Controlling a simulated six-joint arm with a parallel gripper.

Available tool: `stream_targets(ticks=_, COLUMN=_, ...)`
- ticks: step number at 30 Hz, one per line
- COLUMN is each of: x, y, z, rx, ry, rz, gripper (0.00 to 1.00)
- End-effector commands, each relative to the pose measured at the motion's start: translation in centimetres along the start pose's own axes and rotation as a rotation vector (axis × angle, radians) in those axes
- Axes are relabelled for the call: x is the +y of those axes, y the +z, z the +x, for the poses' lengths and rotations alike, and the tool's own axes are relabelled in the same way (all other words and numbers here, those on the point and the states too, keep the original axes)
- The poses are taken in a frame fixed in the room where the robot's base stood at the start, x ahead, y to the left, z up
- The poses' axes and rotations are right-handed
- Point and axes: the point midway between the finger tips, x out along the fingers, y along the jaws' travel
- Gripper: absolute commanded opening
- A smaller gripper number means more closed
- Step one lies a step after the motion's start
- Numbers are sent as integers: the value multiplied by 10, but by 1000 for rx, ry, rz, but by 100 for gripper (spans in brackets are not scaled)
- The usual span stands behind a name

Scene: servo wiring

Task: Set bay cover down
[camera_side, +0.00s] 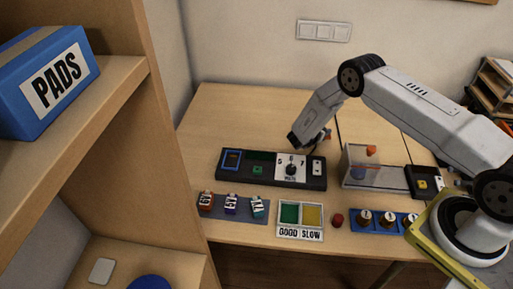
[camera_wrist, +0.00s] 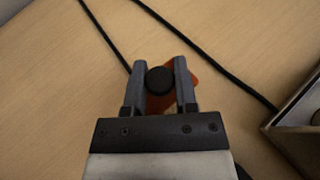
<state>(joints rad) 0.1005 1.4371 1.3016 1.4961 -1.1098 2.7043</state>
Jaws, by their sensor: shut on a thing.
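My gripper (camera_wrist: 160,72) is shut on a round black knob (camera_wrist: 159,80) in the wrist view. Below the knob is an orange-red plate, which I take as the bay cover (camera_wrist: 190,92); the fingers hide much of it. In the side view my gripper (camera_side: 322,139) is over the table behind the right part of a dark panel (camera_side: 275,183), and the cover is barely visible there. I cannot tell whether the cover touches the table. The panel has a blue-framed part (camera_side: 232,160) at its left and a dial (camera_side: 291,168) on a white plate.
A clear-sided box (camera_side: 370,172) stands right of the panel. Several small servos lie on a grey mat (camera_side: 233,207), beside a green-and-yellow tray (camera_side: 301,233) and a blue rack (camera_side: 384,222). Dark cables (camera_wrist: 203,53) cross the wood; the back left table is clear.

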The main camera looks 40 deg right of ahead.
Motion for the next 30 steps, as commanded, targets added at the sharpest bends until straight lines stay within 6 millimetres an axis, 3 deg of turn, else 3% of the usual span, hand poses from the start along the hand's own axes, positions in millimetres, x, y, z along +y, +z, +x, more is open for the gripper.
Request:
stream_targets(ticks=9, x=0, y=-24, z=10, rx=0, ry=0, rz=-1, gripper=0)
stream_targets(ticks=25, x=0, y=-30, z=12, rx=0, ry=0, rz=-1, gripper=0)
stream_targets(ticks=26, x=0, y=-30, z=12, rx=0, ry=0, rz=0, gripper=45)
stream_targets(ticks=28, x=0, y=-30, z=12, rx=0, ry=0, rz=-1, gripper=67)
stream_targets(ticks=30, x=0, y=-30, z=12, rx=0, ry=0, rz=0, gripper=71)
